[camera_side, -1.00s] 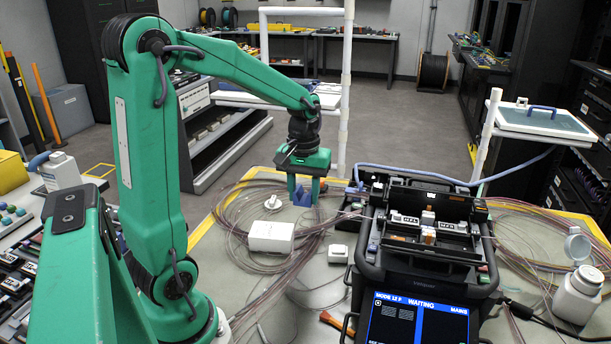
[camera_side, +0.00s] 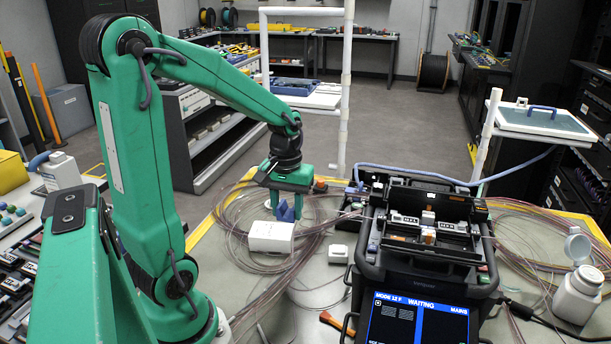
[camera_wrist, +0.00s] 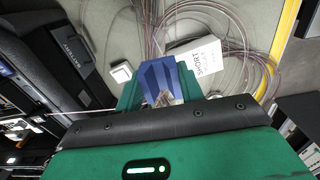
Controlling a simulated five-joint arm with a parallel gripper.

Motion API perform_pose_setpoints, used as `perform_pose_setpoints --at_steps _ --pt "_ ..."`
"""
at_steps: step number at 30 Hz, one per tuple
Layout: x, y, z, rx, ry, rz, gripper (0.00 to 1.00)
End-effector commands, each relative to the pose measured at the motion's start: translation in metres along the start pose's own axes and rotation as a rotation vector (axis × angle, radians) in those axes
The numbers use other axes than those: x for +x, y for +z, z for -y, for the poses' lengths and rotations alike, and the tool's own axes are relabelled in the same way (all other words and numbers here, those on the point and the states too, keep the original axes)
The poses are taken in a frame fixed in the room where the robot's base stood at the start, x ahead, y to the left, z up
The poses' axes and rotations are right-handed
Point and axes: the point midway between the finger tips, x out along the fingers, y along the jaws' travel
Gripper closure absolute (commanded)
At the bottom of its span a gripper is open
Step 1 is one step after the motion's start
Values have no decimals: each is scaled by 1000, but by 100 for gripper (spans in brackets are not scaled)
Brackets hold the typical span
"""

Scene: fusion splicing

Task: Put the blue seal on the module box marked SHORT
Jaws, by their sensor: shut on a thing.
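My gripper (camera_side: 287,204) is shut on the blue seal (camera_side: 285,213). In the side view the seal is just behind the white module box (camera_side: 271,238), close to its upper edge; I cannot tell whether they touch. In the wrist view the seal (camera_wrist: 158,78) sits between the green fingers and hides part of the near edge of the box (camera_wrist: 198,62). The word SHORT shows on the box in the wrist view. The box lies among loose fibre coils on the bench.
The fusion splicer (camera_side: 420,250) stands to the right, its screen reading WAITING. A small white block (camera_side: 338,253) lies between box and splicer. Coiled fibres (camera_side: 240,215) spread around the box. A white bottle (camera_side: 579,293) stands at the far right.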

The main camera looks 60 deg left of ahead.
Motion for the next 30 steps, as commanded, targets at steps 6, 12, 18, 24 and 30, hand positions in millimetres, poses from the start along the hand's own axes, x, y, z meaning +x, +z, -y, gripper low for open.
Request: perform_pose_setpoints --at_steps 6,12,18,24,30 --pt "21 -21 27 -6 -1 3 84" --pt "39 -39 52 -5 0 2 84" --pt "49 -51 65 -1 0 0 84" --pt "51 -52 68 1 0 -1 84" --pt "60 -52 67 1 0 2 84"
